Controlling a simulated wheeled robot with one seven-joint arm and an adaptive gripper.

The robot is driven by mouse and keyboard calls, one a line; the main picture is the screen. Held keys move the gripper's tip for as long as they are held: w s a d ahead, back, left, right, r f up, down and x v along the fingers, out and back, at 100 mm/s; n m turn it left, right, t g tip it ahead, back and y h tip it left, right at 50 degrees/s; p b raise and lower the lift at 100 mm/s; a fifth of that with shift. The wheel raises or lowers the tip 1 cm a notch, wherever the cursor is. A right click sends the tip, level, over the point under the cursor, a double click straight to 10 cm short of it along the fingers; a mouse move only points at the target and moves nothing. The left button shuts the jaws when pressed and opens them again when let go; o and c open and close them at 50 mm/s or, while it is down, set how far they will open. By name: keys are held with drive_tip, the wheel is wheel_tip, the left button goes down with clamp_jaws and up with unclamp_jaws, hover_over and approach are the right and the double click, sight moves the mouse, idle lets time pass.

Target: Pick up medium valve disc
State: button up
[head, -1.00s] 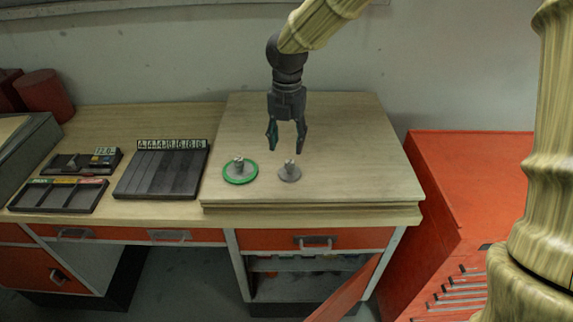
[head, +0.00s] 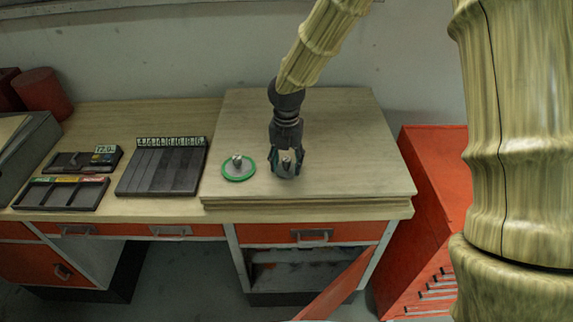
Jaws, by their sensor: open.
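Two valve discs stand on the raised wooden board. The left one has a green ring around its base and a metal stem on top (head: 238,168). The right one is a smaller grey disc (head: 284,173) with a metal stem, and I take it as the one beneath my gripper. My gripper (head: 287,163) points down over this grey disc. Its fingers are open, one on each side of the stem. The fingers partly hide the disc, and I cannot tell whether they touch it.
A dark slotted tray with number labels (head: 163,168) lies left of the board. A smaller compartment tray (head: 62,194) and a dark device with a display (head: 84,160) lie further left. A red cabinet (head: 425,195) stands to the right. The board's back and right are clear.

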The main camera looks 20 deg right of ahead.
drive_tip(key=shift+f, duration=0.2)
clamp_jaws()
drive_tip(key=shift+r, duration=0.1)
